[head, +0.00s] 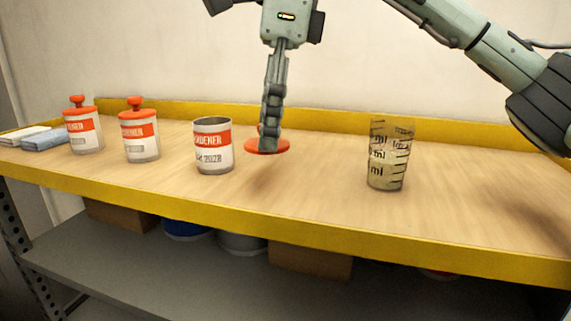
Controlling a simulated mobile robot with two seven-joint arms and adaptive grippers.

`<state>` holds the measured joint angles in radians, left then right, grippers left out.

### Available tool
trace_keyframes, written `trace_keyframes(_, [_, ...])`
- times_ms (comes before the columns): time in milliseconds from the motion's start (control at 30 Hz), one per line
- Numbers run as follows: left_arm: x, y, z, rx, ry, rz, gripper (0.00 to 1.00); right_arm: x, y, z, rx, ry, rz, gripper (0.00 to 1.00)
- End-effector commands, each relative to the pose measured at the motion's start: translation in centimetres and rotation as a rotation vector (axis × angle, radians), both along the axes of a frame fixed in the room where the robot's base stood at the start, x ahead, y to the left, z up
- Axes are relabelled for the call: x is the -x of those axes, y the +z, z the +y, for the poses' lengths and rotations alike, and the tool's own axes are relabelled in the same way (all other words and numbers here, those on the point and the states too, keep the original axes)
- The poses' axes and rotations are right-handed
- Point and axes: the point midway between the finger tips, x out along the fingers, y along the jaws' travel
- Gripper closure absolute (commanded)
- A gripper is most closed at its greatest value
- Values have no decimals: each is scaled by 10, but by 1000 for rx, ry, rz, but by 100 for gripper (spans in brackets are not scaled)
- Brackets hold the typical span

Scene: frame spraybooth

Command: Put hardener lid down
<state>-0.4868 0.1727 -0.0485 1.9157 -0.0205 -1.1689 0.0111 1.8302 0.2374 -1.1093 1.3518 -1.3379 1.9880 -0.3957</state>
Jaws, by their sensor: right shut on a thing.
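The hardener lid (282,147) is a flat red-orange disc in the head view, between the open can and the measuring cup. My right gripper (267,138) points down and is shut on the lid's knob, which its fingers mostly hide. The lid is at or just above the table; I cannot tell if it touches. The open hardener can (213,158) stands upright just left of it, without a lid. A small part of my left arm may show at the top edge, but no left gripper shows.
A clear measuring cup (390,160) stands to the right. Two lidded cans, one white and red (140,143) and another (84,137), stand at the left by folded cloths (45,140). The yellow-edged table (480,200) is clear at the right.

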Motion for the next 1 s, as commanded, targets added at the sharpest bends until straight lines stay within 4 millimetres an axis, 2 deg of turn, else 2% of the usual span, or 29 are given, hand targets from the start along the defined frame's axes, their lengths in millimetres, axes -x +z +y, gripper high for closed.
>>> trace_keyframes(33, [0,1,0,-1,0,0,60,0,-5,-9,-1,-2,0,61])
trace_keyframes(167, [0,2,0,-1,0,0,60,0,-12,-20,-1,0,0,61])
trace_keyframes(300, [0,2,0,-1,0,0,60,0,-19,-22,0,0,0,61])
trace_keyframes(533, [0,2,0,-1,0,-1,60,1,-50,-22,0,1,1,61])
trace_keyframes(933, [1,-1,0,0,1,4,60,1,-57,-22,0,-1,-1,61])
trace_keyframes(967, [1,1,0,-1,1,4,60,1,-56,-22,0,-1,-1,47])
trace_keyframes(1000, [0,3,-1,-1,1,2,60,1,-56,-22,0,-1,-1,42])
